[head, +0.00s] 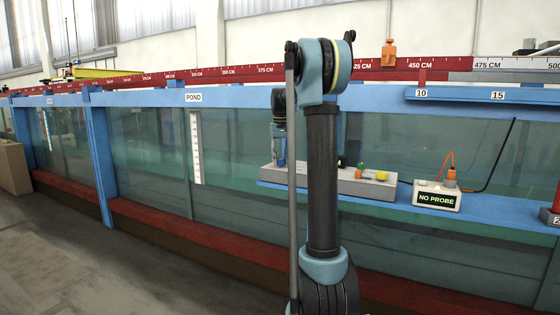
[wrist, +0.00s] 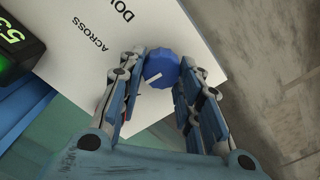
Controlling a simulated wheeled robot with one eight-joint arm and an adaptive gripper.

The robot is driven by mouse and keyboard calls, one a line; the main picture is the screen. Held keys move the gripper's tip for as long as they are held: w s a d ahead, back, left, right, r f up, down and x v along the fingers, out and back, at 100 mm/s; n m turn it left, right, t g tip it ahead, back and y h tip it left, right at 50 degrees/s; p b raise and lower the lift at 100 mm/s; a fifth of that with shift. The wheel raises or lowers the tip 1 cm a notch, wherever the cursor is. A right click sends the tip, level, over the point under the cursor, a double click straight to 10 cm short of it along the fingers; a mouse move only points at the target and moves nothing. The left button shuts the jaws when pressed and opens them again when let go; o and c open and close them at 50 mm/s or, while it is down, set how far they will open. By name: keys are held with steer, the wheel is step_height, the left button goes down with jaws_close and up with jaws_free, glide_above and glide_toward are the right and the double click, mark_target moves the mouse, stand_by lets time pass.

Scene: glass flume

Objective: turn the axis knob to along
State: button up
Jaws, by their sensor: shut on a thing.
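The axis knob (wrist: 161,66) is blue and many-sided. It stands on a white panel (wrist: 215,35) in the wrist view. A short white mark shows on its lower side, slanting to the lower left. The word ACROSS is printed on the panel to the upper left of the knob; no word "along" is visible. My gripper (wrist: 163,73) is shut on the knob, with fingers on its left and right sides. In the head view my arm covers much of the gripper area, and I cannot make out the knob there.
A display with green digits (wrist: 14,45) is at the wrist view's left edge. In the head view, a grey bar with small coloured parts (head: 345,186) and a NO PROBE box (head: 437,197) stand on a blue ledge before the glass flume (head: 150,150). Grey floor lies open at left.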

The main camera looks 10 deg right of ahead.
steer(key=shift+n, duration=0.6)
steer(key=o, duration=1)
steer(key=shift+o, duration=0.2)
step_height(320, 180, up, 12)
steer(key=shift+w+f, duration=0.1)
